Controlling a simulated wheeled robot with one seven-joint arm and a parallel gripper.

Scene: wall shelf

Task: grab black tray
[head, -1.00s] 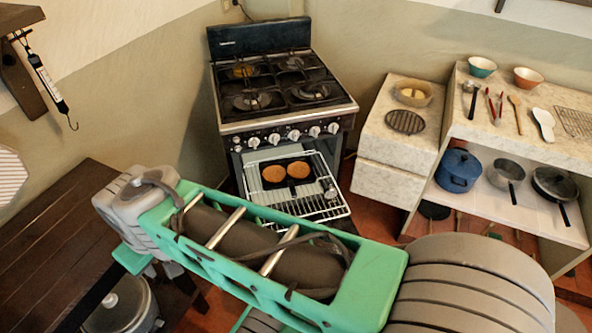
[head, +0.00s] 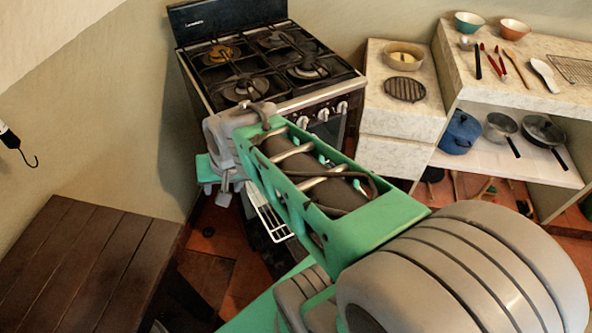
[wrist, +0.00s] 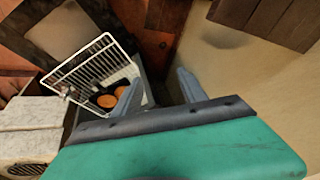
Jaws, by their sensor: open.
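In the wrist view the dark tray (wrist: 111,88) carries two round orange-brown pieces (wrist: 106,101) and sits by the white wire oven rack (wrist: 72,78). The left finger covers part of its right side. My gripper (wrist: 158,90) is open, with nothing between its fingers. The tray shows left of the gap between the fingers, apart from any grip. In the head view my arm hides the tray, and only a corner of the rack (head: 268,216) shows.
The stove (head: 300,98) stands behind my arm. A marble-look counter (head: 400,123) and a shelf with a blue pot (head: 461,133) and pans are at the right. A dark wooden table (head: 75,262) is at the left front. Tiled floor shows between table and stove.

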